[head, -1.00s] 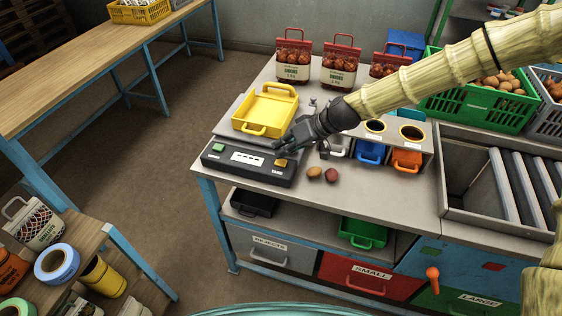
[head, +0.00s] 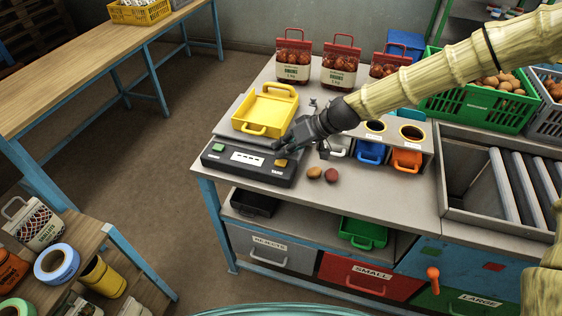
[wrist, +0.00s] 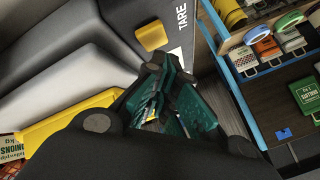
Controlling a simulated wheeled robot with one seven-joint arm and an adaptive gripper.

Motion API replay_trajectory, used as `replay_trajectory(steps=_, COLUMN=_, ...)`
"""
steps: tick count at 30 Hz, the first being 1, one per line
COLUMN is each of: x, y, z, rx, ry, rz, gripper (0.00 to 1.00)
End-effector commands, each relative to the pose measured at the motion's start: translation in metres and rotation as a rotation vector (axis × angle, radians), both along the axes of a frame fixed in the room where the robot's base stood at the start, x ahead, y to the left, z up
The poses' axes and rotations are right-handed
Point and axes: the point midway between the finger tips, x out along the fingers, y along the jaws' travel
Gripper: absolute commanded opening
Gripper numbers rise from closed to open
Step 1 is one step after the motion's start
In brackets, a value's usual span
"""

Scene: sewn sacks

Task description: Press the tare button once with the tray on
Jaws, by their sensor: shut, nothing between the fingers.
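The yellow tare button (head: 281,162) is at the right end of the dark scale console (head: 246,166). In the wrist view the yellow button (wrist: 151,36) sits beside the printed word TARE. The yellow tray (head: 265,110) rests on the scale's grey platform (head: 226,128), behind the console. My gripper (head: 284,146) is shut and empty, its fingertips just behind and above the button in the head view. In the wrist view my gripper (wrist: 158,78) has its tips near the button with a visible gap. I cannot tell the exact height above it.
Two small potatoes or onions (head: 323,174) lie on the bench right of the console. Blue (head: 371,152) and orange (head: 407,160) scoops stand to the right. Labelled onion bags (head: 339,68) stand behind. The bench front right of the potatoes is clear.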

Motion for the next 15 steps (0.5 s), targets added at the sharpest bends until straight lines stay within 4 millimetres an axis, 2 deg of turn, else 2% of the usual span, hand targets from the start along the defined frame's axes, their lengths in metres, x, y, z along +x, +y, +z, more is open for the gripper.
replay_trajectory(steps=6, x=-0.0002, y=0.0003, z=-0.0078, rx=0.0, ry=0.0, rz=0.0, gripper=0.0)
replay_trajectory(steps=15, x=-0.0002, y=0.0004, z=-0.0071, rx=0.0, ry=0.0, rz=0.0, gripper=0.0)
